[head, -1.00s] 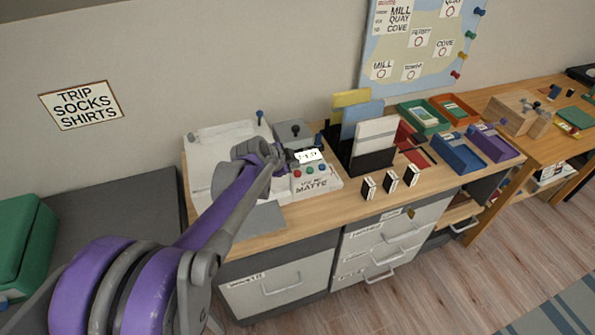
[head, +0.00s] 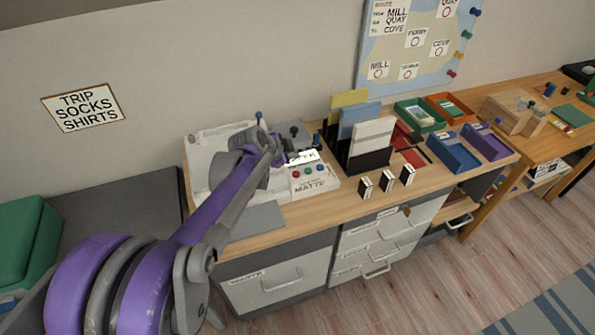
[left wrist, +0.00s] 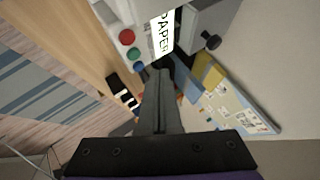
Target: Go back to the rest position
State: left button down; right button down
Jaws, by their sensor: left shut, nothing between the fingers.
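My left arm reaches in from the lower left in the head view. My left gripper (head: 284,156) is above the desk beside the grey-and-white button machine (head: 318,184). In the left wrist view its fingers (left wrist: 161,75) are shut together with nothing between them. The machine has red, green and blue buttons, and a white strip reading "PAPER" (left wrist: 164,34) shows in the left wrist view. The fingertips appear above and apart from the machine, though the exact gap is hard to tell. My right gripper is not in view.
The wooden desk (head: 310,208) holds a file rack (head: 368,161), several small black-and-white boxes (head: 387,181), and green, orange, blue and purple trays (head: 454,155). A map board (head: 412,45) hangs behind. The floor (head: 420,285) in front is clear.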

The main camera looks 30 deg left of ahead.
pick_arm(q)
jog(key=shift+d, duration=0.1)
jog(key=s+d+n+g, duration=0.2)
jog(key=s+d+n, duration=0.2)
jog(key=s+d, duration=0.85)
jog(key=s+d+f+n+g, duration=0.1)
jog(key=s+f+n, duration=0.1)
jog(key=s, duration=0.5)
jog(key=s+d+f+n+p, duration=0.1)
jog(key=s+n, duration=0.3)
jog(key=s, duration=0.4)
jog(key=shift+s+d+f+g+y+p, duration=0.15)
jog(key=shift+d+f+g+y+p, duration=0.15)
jog(key=shift+d+f+g+y, duration=0.15)
jog(key=shift+a, duration=0.1)
